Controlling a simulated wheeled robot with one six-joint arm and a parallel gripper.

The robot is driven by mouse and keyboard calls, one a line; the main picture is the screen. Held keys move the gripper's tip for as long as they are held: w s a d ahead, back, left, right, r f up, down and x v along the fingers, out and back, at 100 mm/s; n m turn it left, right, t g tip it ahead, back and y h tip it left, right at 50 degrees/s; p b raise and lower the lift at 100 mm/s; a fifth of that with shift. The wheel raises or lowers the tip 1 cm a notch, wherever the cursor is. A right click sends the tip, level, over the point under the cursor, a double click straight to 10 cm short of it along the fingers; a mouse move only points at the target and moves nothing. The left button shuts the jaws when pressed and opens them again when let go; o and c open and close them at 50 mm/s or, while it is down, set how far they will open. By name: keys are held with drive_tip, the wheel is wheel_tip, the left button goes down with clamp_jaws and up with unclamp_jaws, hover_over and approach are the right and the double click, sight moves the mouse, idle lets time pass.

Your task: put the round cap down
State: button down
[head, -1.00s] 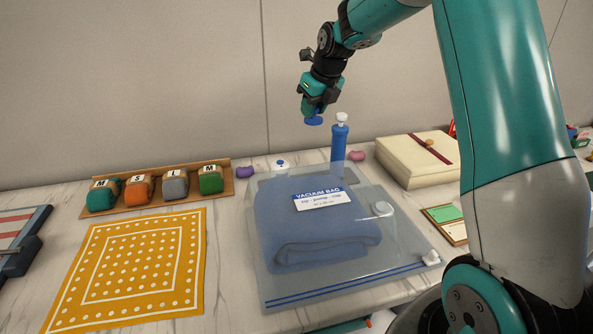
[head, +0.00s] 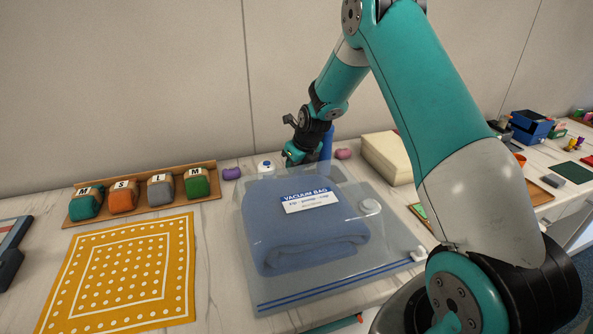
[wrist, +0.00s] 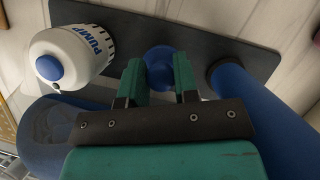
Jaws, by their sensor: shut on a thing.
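My gripper (head: 293,159) is behind the vacuum bag, low over the back of the table. In the wrist view its jaws are shut on the blue round cap (wrist: 159,64). The cap is over the dark grey tray (wrist: 205,38) and close to it; I cannot tell if it touches. In the head view my gripper hides the cap.
A white can marked PUMP (wrist: 72,58) stands left of the cap, and a blue pump cylinder (wrist: 260,105) stands right. The clear vacuum bag (head: 385,240) with a folded blue blanket (head: 300,235) lies in front. A cream box (head: 385,158) is at the right.

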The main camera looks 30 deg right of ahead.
drive_tip(key=shift+f, duration=1.2)
drive_tip(key=shift+f, duration=0.15)
drive_tip(key=c, duration=0.9)
unclamp_jaws()
drive_tip(key=shift+o, duration=0.2)
